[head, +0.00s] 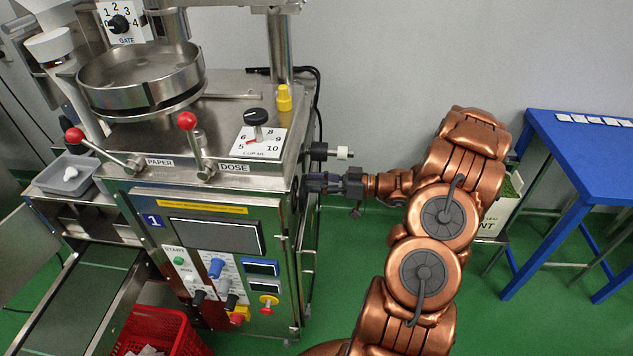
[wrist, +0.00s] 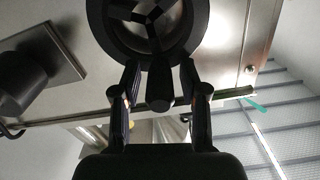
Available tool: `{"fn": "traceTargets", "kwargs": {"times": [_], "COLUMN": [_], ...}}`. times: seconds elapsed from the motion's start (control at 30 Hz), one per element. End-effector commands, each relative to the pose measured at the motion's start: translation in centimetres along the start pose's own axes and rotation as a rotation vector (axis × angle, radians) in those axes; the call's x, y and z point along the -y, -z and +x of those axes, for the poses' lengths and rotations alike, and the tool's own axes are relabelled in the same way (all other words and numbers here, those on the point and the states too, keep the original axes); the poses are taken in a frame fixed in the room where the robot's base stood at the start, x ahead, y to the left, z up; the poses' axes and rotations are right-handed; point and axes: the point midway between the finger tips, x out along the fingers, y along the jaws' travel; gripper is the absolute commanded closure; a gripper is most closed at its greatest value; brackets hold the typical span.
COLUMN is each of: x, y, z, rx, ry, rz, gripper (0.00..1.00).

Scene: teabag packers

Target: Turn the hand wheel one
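The black hand wheel (wrist: 113,38) is at the top of the wrist view, a dark ring with spokes, mounted on the machine's side. Its dark handle (wrist: 159,88) points down toward my gripper. My gripper (wrist: 160,80) also shows in the head view (head: 312,182), against the machine's right side. Its two fingers are apart, one on each side of the handle, with a visible gap on both sides. The fingertips reach close to the wheel's rim; I cannot tell whether they touch it. In the head view the wheel is mostly hidden at the machine's edge.
The steel packing machine (head: 130,225) carries red-knobbed levers and a front control panel. A blue table (head: 580,150) stands at the right.

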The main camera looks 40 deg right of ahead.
Motion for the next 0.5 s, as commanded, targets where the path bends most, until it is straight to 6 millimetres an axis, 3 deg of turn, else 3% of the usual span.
{"fn": "traceTargets", "kwargs": {"times": [0.03,0.37,0.5], "x": [0.00,0.00,0.00], "y": [0.00,-0.01,-0.01], "z": [-0.01,-0.01,-0.01], "rx": [0.000,0.000,0.001], "ry": [0.000,0.000,0.000], "rz": [0.000,0.000,0.000], "gripper": [0.65,0.99,1.00]}}
